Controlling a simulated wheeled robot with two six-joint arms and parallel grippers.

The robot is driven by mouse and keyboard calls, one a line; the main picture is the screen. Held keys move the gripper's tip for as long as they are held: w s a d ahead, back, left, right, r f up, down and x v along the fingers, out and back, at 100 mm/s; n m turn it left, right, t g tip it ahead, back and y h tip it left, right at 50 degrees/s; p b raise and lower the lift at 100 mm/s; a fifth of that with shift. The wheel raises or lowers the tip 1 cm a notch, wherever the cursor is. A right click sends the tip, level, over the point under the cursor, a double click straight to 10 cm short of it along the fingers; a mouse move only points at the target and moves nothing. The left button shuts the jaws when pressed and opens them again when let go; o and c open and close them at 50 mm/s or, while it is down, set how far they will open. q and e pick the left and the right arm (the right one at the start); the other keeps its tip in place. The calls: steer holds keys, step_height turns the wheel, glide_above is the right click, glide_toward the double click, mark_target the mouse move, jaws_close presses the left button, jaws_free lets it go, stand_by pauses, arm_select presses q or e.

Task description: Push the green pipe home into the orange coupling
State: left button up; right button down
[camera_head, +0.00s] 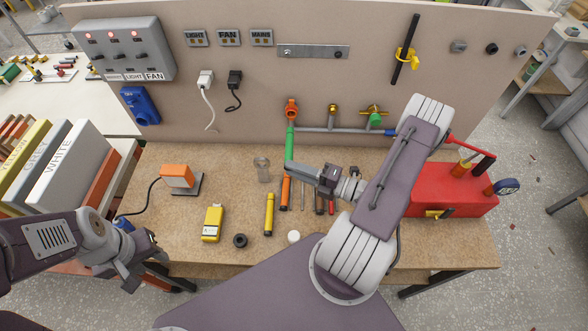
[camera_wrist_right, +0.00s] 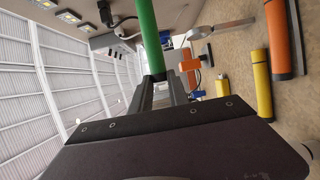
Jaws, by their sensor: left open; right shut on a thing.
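The green pipe (camera_head: 290,142) stands upright in front of the back panel. Its upper end is just below the orange coupling (camera_head: 291,107); I cannot tell how far it sits inside. My right gripper (camera_head: 292,170) is shut on the pipe's lower part. In the right wrist view the green pipe (camera_wrist_right: 148,35) rises from between the two fingers (camera_wrist_right: 160,88). The coupling is not clearly seen there. My left gripper (camera_head: 148,262) is open and empty at the lower left, near the bench's front edge, far from the pipe.
A blue-ended grey pipe (camera_head: 345,131) runs right from beside the coupling. On the bench (camera_head: 225,165) lie a yellow meter (camera_head: 212,222), a yellow tube (camera_head: 269,215) and an orange-and-grey device (camera_head: 177,176). A red toolbox (camera_head: 455,200) stands right. Books stand left.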

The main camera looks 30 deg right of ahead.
mark_target(289, 147)
steer(key=shift+w+d, duration=0.5)
steer(key=shift+w, duration=0.3)
steer(key=shift+w+d, duration=0.55)
steer(key=shift+w, duration=0.2)
steer(key=shift+w+d, duration=0.5)
steer(key=shift+w, duration=0.3)
steer(key=shift+p, duration=0.4)
steer(key=shift+w+d, duration=0.5)
steer(key=shift+w, duration=0.3)
steer(key=shift+w+d, duration=0.45)
steer(key=shift+w, duration=0.3)
steer(key=c, duration=1.2)
jaws_free()
